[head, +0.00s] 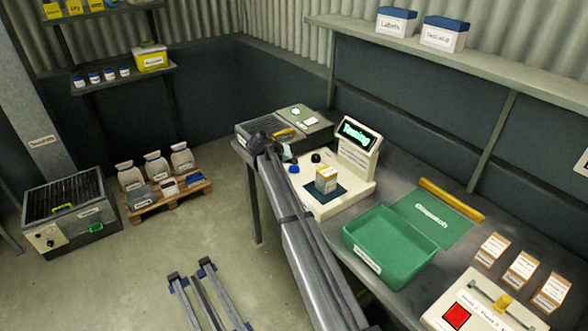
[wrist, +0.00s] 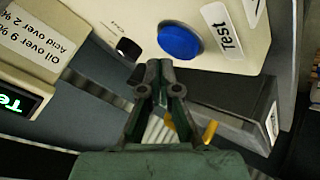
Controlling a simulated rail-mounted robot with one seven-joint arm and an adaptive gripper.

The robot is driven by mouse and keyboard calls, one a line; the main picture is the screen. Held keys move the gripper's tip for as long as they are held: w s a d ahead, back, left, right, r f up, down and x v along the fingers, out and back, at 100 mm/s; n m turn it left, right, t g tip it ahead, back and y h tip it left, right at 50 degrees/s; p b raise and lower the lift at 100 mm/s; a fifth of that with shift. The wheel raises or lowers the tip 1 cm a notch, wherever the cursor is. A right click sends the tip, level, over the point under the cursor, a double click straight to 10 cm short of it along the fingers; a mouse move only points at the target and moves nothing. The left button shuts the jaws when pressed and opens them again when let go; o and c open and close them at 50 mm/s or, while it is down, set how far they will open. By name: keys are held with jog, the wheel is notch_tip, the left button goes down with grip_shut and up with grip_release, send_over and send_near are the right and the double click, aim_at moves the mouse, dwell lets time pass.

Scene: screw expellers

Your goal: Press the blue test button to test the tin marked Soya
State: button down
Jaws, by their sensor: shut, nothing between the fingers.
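The tester (head: 335,199) is a cream unit on the bench with a raised screen (head: 356,133) lit in green that seems to read "Testing". A tin (head: 326,179) with a pale label stands on the tester's dark pad; its label is too small to read. The round blue test button (head: 294,169) is at the tester's left end, and in the wrist view the blue button (wrist: 180,42) is beside the "Test" label. My gripper (wrist: 160,68) is shut and empty, its tips just short of the button in the picture; I cannot tell if they touch. My gripper (head: 287,156) also shows in the head view.
A black knob (head: 316,158) is beside the blue button. A green tray (head: 390,246) and green mat (head: 432,218) lie to the right. A grey box (head: 270,132) is behind my gripper.

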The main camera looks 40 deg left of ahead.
aim_at(292, 168)
jog(key=shift+r, duration=0.1)
jog(key=shift+r+p, duration=0.45)
jog(key=shift+r, duration=2)
jog(key=shift+s+f, duration=0.1)
